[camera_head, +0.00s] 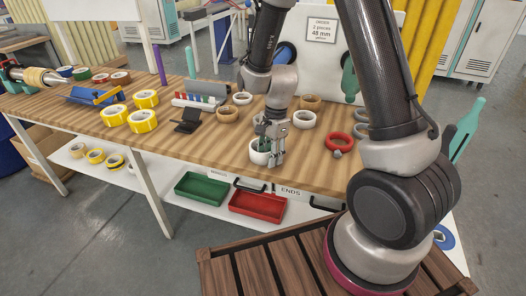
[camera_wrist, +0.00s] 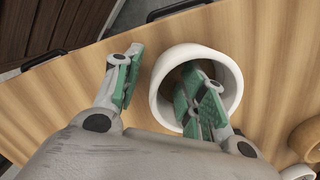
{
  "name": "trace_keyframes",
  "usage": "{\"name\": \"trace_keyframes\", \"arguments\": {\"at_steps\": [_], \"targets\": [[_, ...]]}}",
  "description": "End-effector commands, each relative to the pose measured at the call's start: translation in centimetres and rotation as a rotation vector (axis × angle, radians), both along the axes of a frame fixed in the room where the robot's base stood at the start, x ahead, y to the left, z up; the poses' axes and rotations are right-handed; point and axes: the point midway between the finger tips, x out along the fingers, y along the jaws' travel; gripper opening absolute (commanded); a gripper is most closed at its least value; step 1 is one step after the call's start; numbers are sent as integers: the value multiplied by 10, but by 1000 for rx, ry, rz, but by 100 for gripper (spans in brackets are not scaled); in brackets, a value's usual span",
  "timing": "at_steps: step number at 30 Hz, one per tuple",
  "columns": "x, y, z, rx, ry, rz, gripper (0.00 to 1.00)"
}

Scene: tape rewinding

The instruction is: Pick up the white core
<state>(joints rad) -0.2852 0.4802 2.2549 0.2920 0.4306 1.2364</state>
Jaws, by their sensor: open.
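The white core (camera_head: 254,158) stands near the front edge of the wooden table, below my gripper (camera_head: 271,148). In the wrist view, the white core (camera_wrist: 157,98) is a ring with its hollow facing the camera. My gripper (camera_wrist: 162,66) is open and straddles the ring's wall on the left side. One green-padded finger is outside the ring, and the other lies over or inside its hollow. The fingers hide part of the core's inside and lower rim. I cannot tell whether either pad touches the wall.
Tan cores (camera_head: 227,114), another white core (camera_head: 304,119) and a red ring (camera_head: 338,142) stand around the gripper. Yellow tape rolls (camera_head: 143,121) and a black stand (camera_head: 187,122) are to the left. Green (camera_head: 201,188) and red (camera_head: 258,206) trays sit on the shelf below.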

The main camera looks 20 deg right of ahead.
Motion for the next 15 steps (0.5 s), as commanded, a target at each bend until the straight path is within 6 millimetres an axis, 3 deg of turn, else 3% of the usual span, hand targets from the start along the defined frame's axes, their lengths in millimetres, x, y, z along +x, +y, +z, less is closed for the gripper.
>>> {"name": "trace_keyframes", "arguments": {"at_steps": [4,11,15], "targets": [[0,0,0,0,0,0,39],[0,0,0,0,0,1,0],[0,0,1,0,0,1,0]]}}
